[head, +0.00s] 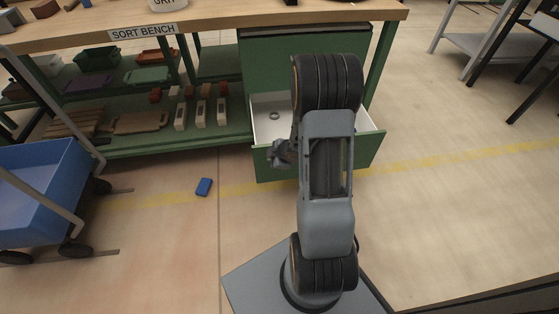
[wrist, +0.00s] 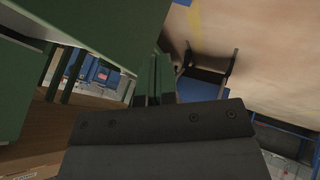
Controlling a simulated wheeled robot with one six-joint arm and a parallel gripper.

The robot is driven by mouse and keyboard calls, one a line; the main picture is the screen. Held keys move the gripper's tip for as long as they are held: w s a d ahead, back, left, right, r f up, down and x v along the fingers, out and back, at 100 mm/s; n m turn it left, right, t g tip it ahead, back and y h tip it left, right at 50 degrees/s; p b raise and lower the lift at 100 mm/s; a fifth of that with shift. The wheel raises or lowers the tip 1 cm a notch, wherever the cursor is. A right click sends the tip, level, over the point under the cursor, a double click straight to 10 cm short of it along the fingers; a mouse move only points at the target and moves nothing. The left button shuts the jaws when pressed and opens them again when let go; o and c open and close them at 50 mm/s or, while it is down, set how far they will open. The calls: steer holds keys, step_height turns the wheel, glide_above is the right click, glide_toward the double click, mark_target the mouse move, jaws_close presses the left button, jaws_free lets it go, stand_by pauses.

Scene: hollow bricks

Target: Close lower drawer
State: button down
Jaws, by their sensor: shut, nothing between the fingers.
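The lower drawer (head: 370,147) of the green cabinet (head: 262,60) stands pulled out under the bench in the head view. Its inside is white and a small grey ring-shaped thing (head: 274,115) lies in it. My arm hides the middle of the drawer. My gripper (head: 280,154) is shut and empty, close to the drawer's green front in the head view; I cannot tell if it touches. In the wrist view my gripper (wrist: 155,64) has its fingers together, beside a large green surface (wrist: 95,25).
The sort bench (head: 215,30) has shelves with bins and bricks to the left of the drawer. A blue brick (head: 204,187) lies on the floor. A blue cart (head: 40,190) stands at the left.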

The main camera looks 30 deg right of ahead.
steer(key=shift+w+d+f, duration=0.1)
steer(key=shift+w+d, duration=0.15)
steer(key=shift+w, duration=0.4)
steer(key=shift+w+d, duration=0.2)
steer(key=shift+w, duration=0.5)
steer(key=shift+w+d+f, duration=0.1)
steer(key=shift+w+d, duration=0.15)
steer(key=shift+w, duration=0.4)
steer(key=shift+r+p, duration=0.1)
steer(key=shift+p, duration=0.2)
